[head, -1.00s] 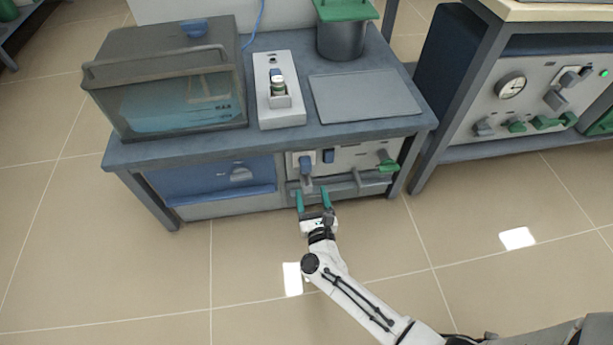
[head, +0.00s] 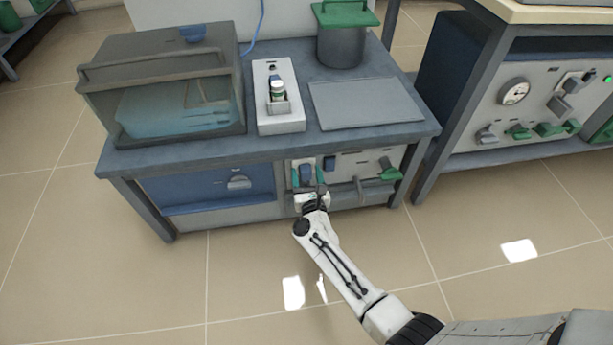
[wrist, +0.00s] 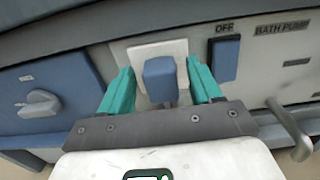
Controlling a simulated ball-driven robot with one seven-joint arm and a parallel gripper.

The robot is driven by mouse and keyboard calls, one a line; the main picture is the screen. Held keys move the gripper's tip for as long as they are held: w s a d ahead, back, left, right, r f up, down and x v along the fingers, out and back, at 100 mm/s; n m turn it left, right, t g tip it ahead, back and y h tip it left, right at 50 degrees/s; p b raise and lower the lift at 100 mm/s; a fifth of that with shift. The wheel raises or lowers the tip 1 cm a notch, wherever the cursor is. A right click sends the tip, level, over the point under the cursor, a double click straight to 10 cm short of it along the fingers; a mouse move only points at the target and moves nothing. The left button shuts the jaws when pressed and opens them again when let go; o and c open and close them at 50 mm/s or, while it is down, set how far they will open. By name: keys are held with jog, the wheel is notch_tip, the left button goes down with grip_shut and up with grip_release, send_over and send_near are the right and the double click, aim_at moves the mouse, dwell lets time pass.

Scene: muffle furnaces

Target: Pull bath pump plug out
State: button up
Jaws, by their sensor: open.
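The plug (wrist: 160,80) is a blue block on a white socket plate (wrist: 178,49) in the front panel under the bench. It sits in the plate, and its grey lower part shows below the blue. My gripper (wrist: 163,84) is open, with one teal finger on each side of the plug; I cannot tell whether either finger touches it. In the head view my gripper (head: 308,177) is at the panel, with the blue plug (head: 306,173) between its fingers. A blue switch (wrist: 224,58) marked OFF is right of the plug, beside the BATH PUMP label (wrist: 282,29).
A grey lever (wrist: 290,125) and a green handle (head: 389,170) stick out to the right. The bench top (head: 330,142) overhangs above. The floor in front is clear.

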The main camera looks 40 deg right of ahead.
grip_shut()
dwell(0.6)
